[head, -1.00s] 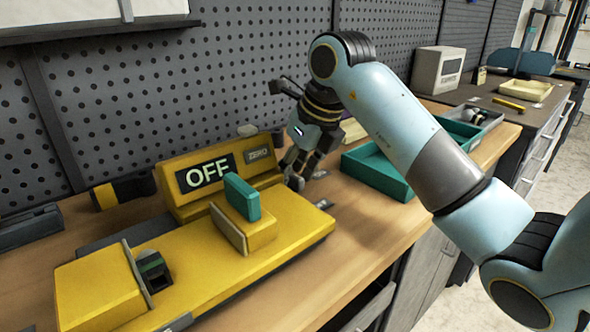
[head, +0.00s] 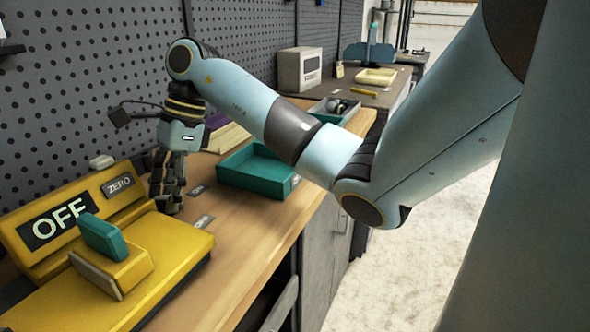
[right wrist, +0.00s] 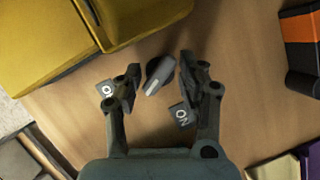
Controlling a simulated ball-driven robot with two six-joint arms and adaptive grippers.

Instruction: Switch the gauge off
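The yellow gauge (head: 165,250) lies at the lower left of the head view. Its display (head: 55,224) reads OFF, with a ZERO plate (head: 118,185) beside it. My right gripper (head: 168,208) points down at the bench beside the gauge's right end. In the right wrist view my right gripper (right wrist: 158,82) is open, its fingers on either side of a grey knob (right wrist: 159,76). The knob is nearer the right finger; contact is unclear. One small label (right wrist: 182,114) reads ON; another (right wrist: 108,89) is partly hidden by the left finger. My left gripper is not in view.
A teal slider block (head: 102,237) stands on the gauge. A teal tray (head: 254,170) sits on the bench to the right of my gripper. A perforated panel (head: 80,90) stands behind.

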